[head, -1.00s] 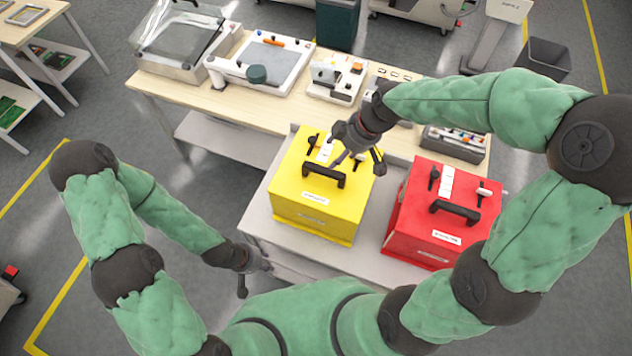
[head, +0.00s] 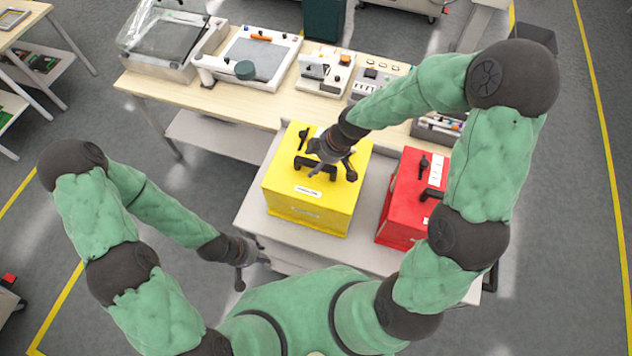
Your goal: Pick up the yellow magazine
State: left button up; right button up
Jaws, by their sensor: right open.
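The yellow magazine (head: 308,207) is a box with a black handle (head: 303,161) on top and a white label on its front. It stands upright on the light grey trolley (head: 262,222). My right gripper (head: 330,172) is open over the top of the magazine, at the handle; it covers part of the handle, and I cannot tell whether the fingers touch it. My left gripper (head: 252,268) hangs low beside the trolley's left front corner, away from the magazine; its finger opening is not clear.
A red magazine (head: 401,205) stands on the same trolley to the right, partly hidden by my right arm. Behind is a wooden workbench (head: 266,110) with several devices. A dark bin (head: 535,37) stands at the back right. Open floor lies to the left.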

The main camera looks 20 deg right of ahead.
jog(key=shift+w+a+f, duration=0.15)
jog(key=shift+a+f, duration=0.05)
jog(key=shift+f, duration=0.35)
jog(key=shift+f+b, duration=0.3)
jog(key=shift+b, duration=0.15)
dwell(0.3)
grip_shut()
jog(key=shift+w+r, duration=0.1)
jog(key=shift+r, duration=0.05)
dwell(0.3)
